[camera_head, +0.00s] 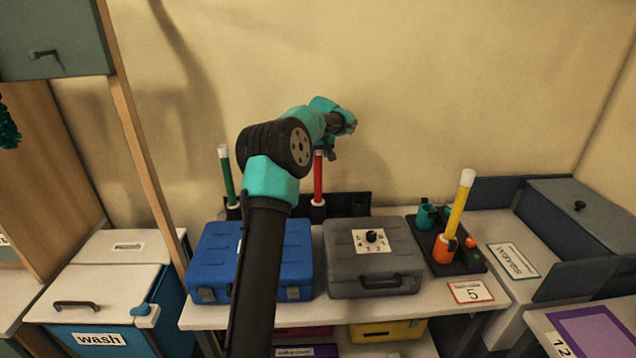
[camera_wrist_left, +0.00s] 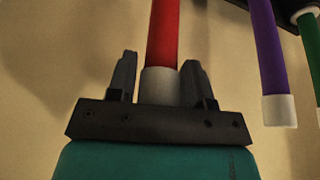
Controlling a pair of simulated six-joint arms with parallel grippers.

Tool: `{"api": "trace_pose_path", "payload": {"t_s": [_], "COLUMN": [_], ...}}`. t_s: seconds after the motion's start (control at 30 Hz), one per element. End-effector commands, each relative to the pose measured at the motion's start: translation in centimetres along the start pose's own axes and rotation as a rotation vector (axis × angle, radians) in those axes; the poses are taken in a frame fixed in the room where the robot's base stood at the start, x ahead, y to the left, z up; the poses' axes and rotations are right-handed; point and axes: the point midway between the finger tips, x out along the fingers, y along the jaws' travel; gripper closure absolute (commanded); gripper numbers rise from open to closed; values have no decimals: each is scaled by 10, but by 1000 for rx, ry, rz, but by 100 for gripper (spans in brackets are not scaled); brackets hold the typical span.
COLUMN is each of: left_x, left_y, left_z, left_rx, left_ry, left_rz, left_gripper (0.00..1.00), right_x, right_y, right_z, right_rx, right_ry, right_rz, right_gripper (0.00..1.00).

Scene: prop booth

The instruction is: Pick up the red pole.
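The red pole (camera_head: 318,180) stands upright with a white cap and a white foot in the dark rack (camera_head: 350,200) by the back wall. My left arm reaches up to it from the front. My left gripper (camera_head: 331,153) is at the height of the pole's top, close to its right in the head view. In the left wrist view, the red pole (camera_wrist_left: 163,32) and its white cap appear between the two fingers of my left gripper (camera_wrist_left: 158,65). The fingers look spread, with a slim gap at the left one. My right gripper is out of view.
A green pole (camera_head: 227,178) stands left in the rack. A purple pole (camera_wrist_left: 266,45) shows in the wrist view. A blue case (camera_head: 210,255), a grey case (camera_head: 345,270) and a yellow pole (camera_head: 460,205) in an orange holder are on the table.

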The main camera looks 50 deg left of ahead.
Motion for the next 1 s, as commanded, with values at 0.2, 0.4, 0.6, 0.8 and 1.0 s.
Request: {"api": "trace_pose_path", "payload": {"t_s": [0.2,0.4,0.6,0.8,1.0], "left_x": [0,0,0,-2,-16], "left_y": [0,0,0,-1,-7], "left_z": [0,0,0,-1,-8], "left_rx": [0,0,0,-1,-7], "left_ry": [0,0,1,1,3], "left_rz": [0,0,0,0,-2], "left_gripper": [75,94,100,100,100], "right_x": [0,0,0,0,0], "right_y": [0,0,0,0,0], "right_z": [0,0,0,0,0], "right_rx": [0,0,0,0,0], "right_ry": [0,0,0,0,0], "right_rz": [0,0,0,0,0], "right_gripper": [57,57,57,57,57]}}
